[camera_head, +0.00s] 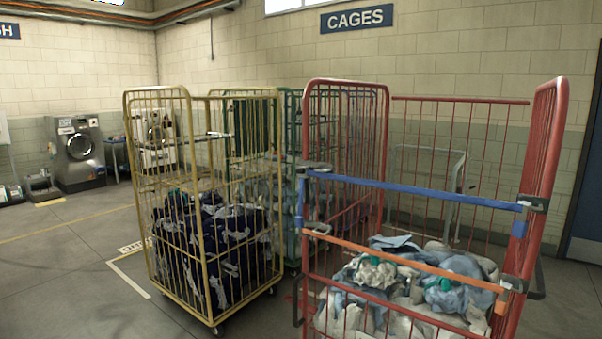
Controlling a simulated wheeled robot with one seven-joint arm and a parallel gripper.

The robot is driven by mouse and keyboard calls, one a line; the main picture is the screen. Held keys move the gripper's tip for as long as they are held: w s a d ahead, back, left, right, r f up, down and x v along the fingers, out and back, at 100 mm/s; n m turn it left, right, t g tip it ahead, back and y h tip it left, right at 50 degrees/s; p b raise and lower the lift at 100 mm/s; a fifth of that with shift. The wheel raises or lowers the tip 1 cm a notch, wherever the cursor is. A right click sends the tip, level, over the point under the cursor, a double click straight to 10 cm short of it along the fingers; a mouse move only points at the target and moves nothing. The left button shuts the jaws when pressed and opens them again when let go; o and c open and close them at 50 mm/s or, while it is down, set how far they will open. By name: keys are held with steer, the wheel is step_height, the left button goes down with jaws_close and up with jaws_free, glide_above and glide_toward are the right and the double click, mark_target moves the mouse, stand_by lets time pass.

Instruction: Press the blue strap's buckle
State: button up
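The blue strap (415,190) runs across the upper front of the red cage (543,150), from its left post to its right post, sloping down slightly to the right. A dark fitting (534,203) sits at the strap's right end on the right post; it looks like the buckle, but is too small to tell its state. The strap looks taut and fastened at both ends. My gripper is not in view.
An orange strap (405,262) crosses the red cage lower down, with a dark fitting at its right end. Bundled laundry (375,275) fills the cage's bottom. A yellow cage (187,130) of dark laundry stands left, with a green cage (293,105) behind. Open floor (75,285) lies left.

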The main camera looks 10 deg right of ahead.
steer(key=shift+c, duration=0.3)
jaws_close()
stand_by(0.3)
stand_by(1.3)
